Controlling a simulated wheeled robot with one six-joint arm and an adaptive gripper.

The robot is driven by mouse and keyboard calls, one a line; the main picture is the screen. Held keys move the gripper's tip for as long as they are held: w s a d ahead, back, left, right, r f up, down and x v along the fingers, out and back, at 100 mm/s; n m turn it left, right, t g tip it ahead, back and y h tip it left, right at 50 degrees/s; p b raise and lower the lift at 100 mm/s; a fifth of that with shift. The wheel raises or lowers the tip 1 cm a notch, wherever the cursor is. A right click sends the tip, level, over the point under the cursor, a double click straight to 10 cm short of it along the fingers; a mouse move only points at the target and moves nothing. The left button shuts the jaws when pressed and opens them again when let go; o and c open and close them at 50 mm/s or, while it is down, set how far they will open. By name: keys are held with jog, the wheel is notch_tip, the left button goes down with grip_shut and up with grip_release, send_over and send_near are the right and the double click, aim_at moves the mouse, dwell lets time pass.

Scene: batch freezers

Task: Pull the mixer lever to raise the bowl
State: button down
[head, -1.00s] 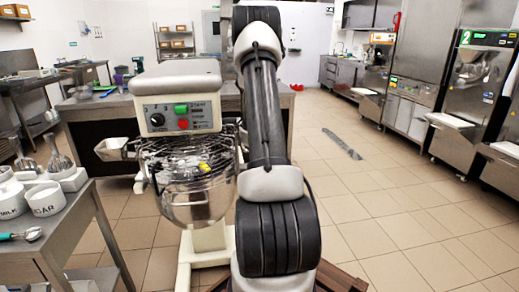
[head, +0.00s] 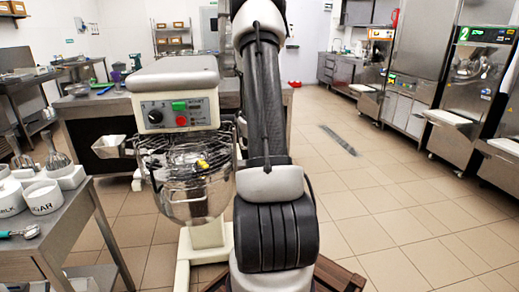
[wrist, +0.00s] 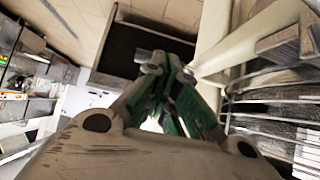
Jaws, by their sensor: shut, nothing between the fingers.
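The mixer (head: 172,80) stands left of my arm in the head view, with a cream body and a control panel with a green and a red button. Its steel bowl (head: 192,203) hangs below the wire guard (head: 185,150). My gripper (wrist: 168,76) shows in the wrist view with its fingers shut and empty, beside the mixer's cream column (wrist: 222,40). A short grey cylinder (wrist: 143,56) shows by the fingertips; I cannot tell if it is the lever or if they touch. In the head view my arm hides the gripper and the mixer's right side.
A side table (head: 60,230) with white tubs (head: 42,197) and whisks stands at the left. A steel-topped counter (head: 110,103) is behind the mixer. Freezers (head: 475,95) line the right wall. The tiled floor between is clear apart from a flat grate (head: 338,139).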

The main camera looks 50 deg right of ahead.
jog(key=v, duration=0.5)
jog(key=shift+s+a, duration=0.1)
dwell(0.5)
